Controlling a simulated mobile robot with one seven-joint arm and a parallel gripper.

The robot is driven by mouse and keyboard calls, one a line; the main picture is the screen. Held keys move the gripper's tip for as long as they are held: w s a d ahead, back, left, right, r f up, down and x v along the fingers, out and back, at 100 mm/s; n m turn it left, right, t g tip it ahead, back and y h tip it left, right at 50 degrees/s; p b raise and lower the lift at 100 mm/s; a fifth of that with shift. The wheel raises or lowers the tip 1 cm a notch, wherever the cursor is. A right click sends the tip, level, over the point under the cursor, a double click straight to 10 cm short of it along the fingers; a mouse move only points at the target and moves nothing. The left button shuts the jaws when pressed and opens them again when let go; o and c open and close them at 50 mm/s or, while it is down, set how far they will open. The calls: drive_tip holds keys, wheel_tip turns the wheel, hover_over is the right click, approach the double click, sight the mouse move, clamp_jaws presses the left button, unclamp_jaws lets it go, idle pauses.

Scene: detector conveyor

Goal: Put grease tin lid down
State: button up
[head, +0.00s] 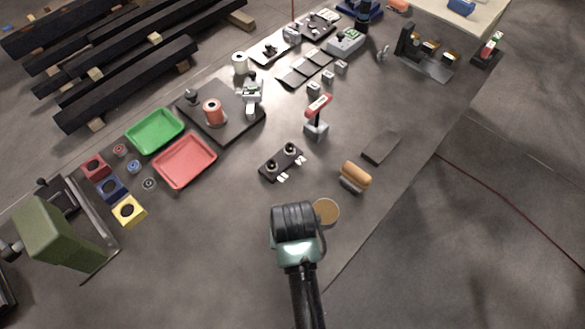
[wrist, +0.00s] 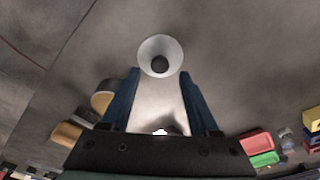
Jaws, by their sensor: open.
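My gripper (wrist: 159,74) is open, with its two blue fingers apart in the wrist view. A pale round disc with a dark knob at its middle, which looks like the grease tin lid (wrist: 161,45), shows just past and between the fingertips. Nothing is clamped. Whether the fingers touch it cannot be told. In the head view my gripper (head: 295,250) points down over the bench and hides the lid. A round, tan-topped thing (head: 326,211), perhaps the grease tin, stands close to the right of my gripper. It also shows left of the fingers in the wrist view (wrist: 103,101).
A wooden-topped brush or block (head: 356,175) and a flat dark slab (head: 381,147) lie beyond it. A dark two-knob fixture (head: 282,163) is further in. Red (head: 185,162) and green (head: 155,131) trays are at left. The bench (head: 215,245) is clear left of my gripper.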

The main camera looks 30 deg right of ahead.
wheel_tip(320, 180, up, 8)
drive_tip(key=shift+s+a+r, duration=0.25)
drive_tip(key=shift+s, duration=0.2)
drive_tip(key=w+a+r+n+t+h, duration=0.1)
drive_tip(key=w+r+t, duration=0.65)
drive_tip(key=r, duration=0.65)
drive_tip(key=w+a+r+n+t+h, duration=0.1)
drive_tip(key=w+r+t, duration=0.4)
drive_tip(key=w+r, duration=0.8)
drive_tip(key=s+a+r+n+t, duration=0.1)
drive_tip(key=a+r+t, duration=0.15)
drive_tip(key=r, duration=0.65)
drive_tip(key=s+a+r+n+t, duration=0.1)
drive_tip(key=s+r+t, duration=0.15)
drive_tip(key=r, duration=0.55)
drive_tip(key=s+a+r+t+y, duration=0.1)
drive_tip(key=s+r+t, duration=0.3)
drive_tip(key=r, duration=0.5)
drive_tip(key=s+a+r+n+t+y, duration=0.1)
drive_tip(key=s+a+r+t, duration=0.2)
drive_tip(key=s+r, duration=0.3)
wheel_tip(320, 180, up, 3)
drive_tip(key=shift+a+t, duration=0.3)
drive_tip(key=shift+t, duration=0.55)
